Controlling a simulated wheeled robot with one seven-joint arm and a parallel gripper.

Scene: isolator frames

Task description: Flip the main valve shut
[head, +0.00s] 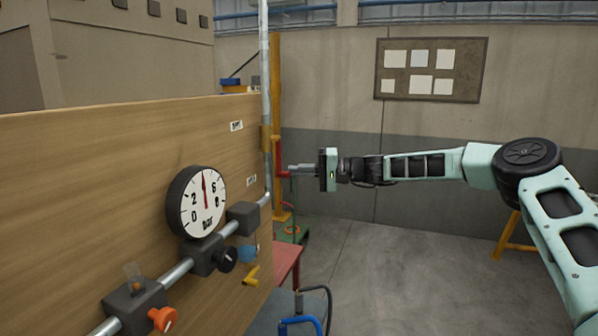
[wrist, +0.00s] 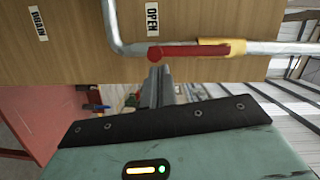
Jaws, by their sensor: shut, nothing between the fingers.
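The main valve has a red lever handle (wrist: 185,51) and a yellow body (wrist: 222,47) on a grey pipe (wrist: 275,48). The lever lies along the pipe, with its rounded free end near an "OPEN" label (wrist: 152,17). In the head view the red lever (head: 280,158) hangs down beside the vertical pipe (head: 265,70), below the yellow body (head: 266,138). My gripper (head: 291,170) is shut and empty, its tips close to the lever's lower end. In the wrist view the fingertips (wrist: 157,72) sit just below that end; I cannot tell whether they touch.
A wooden panel (head: 100,160) carries a round gauge (head: 197,203), an orange knob (head: 163,318), a black knob (head: 228,260) and a yellow handle (head: 251,276). A "MAIN" label (wrist: 38,23) is on the panel. A red table (head: 285,262) stands beyond. Open floor (head: 380,270) lies right.

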